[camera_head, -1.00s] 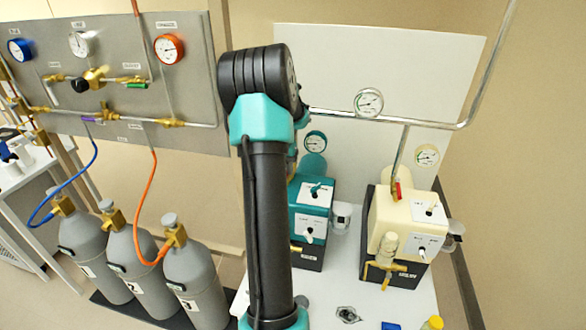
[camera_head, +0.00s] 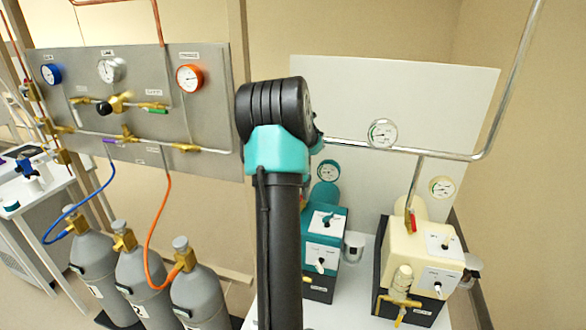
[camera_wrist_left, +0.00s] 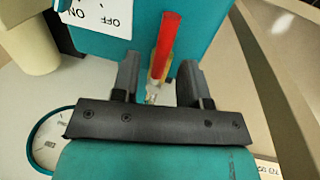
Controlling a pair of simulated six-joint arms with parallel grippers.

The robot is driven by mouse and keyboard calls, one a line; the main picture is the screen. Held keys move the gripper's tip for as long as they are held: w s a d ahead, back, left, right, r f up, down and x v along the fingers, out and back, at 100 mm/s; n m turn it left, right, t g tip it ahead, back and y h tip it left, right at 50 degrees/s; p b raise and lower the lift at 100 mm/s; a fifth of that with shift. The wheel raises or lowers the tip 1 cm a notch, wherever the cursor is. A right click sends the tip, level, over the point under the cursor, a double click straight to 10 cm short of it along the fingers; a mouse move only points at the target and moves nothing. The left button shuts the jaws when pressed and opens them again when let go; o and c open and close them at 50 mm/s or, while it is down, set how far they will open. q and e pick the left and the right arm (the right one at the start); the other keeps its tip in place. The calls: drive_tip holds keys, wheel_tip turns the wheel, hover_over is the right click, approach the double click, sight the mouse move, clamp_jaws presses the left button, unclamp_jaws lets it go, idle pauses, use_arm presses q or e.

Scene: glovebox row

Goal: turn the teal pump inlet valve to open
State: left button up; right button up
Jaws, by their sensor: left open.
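The teal pump (camera_head: 338,225) stands right of my arm in the head view, partly hidden by it. Its inlet valve is hidden there. In the left wrist view, the teal pump housing (camera_wrist_left: 215,40) fills the upper middle. A red valve lever (camera_wrist_left: 167,45) with a yellowish, metallic lower part lies in front of it. My left gripper (camera_wrist_left: 157,70) is open, with one finger on each side of the lever's lower part. I see a gap on both sides and no clear contact. My right gripper is in neither view.
A cream pump (camera_head: 398,255) with a red lever (camera_head: 412,222) stands to the right. A metal pipe (camera_head: 350,143) with a gauge (camera_head: 382,133) runs behind the pumps. Grey cylinders (camera_head: 140,285) and a gauge panel (camera_head: 140,75) are at left. A teal-rimmed gauge (camera_wrist_left: 38,122) is near the gripper.

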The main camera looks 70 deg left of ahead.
use_arm(q)
wheel_tip(320, 180, up, 16)
drive_tip(key=s+a, duration=0.1)
drive_tip(key=s, duration=0.1)
drive_tip(key=shift+s+a, duration=0.35)
idle(0.6)
